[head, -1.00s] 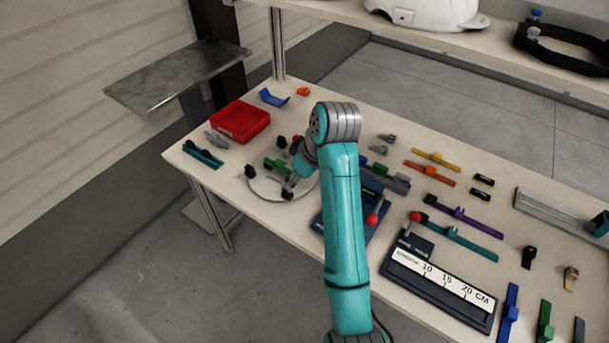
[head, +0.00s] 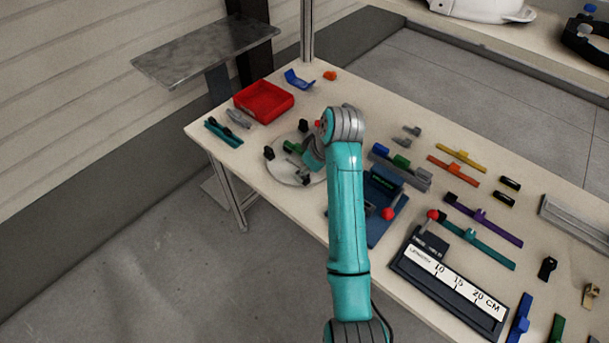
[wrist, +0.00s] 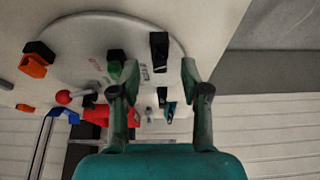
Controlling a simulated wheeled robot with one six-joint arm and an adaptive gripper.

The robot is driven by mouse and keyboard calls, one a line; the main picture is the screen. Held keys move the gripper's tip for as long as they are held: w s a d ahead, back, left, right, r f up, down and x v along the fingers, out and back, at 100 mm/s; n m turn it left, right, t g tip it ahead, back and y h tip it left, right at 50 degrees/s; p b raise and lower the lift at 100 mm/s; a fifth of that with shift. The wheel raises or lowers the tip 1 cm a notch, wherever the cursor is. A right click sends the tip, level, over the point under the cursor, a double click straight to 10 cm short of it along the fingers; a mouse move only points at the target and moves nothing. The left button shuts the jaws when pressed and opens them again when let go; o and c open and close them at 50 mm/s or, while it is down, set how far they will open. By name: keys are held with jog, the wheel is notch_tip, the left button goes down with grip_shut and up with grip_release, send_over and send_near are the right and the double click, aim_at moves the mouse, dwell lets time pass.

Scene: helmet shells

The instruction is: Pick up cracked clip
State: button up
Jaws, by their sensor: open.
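A round pale disc (head: 284,174) lies on the table left of my arm, with several black clips around its rim and a green clip (head: 292,147) on it. I cannot tell which clip is cracked; no crack shows at this size. My gripper (wrist: 160,70) is open and empty over the disc. In the wrist view a black clip (wrist: 158,48) shows just beyond the gap between the fingertips. In the head view the gripper is mostly hidden behind my arm.
A red bin (head: 264,100), a teal rail (head: 222,132) and a blue curved piece (head: 299,80) lie beyond the disc. A navy fixture with a red knob (head: 388,214) and a length gauge (head: 450,285) stand to the right, among coloured bars.

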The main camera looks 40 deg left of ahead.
jog(key=shift+x, duration=0.8)
jog(key=shift+c, duration=0.3)
jog(key=c, duration=0.8)
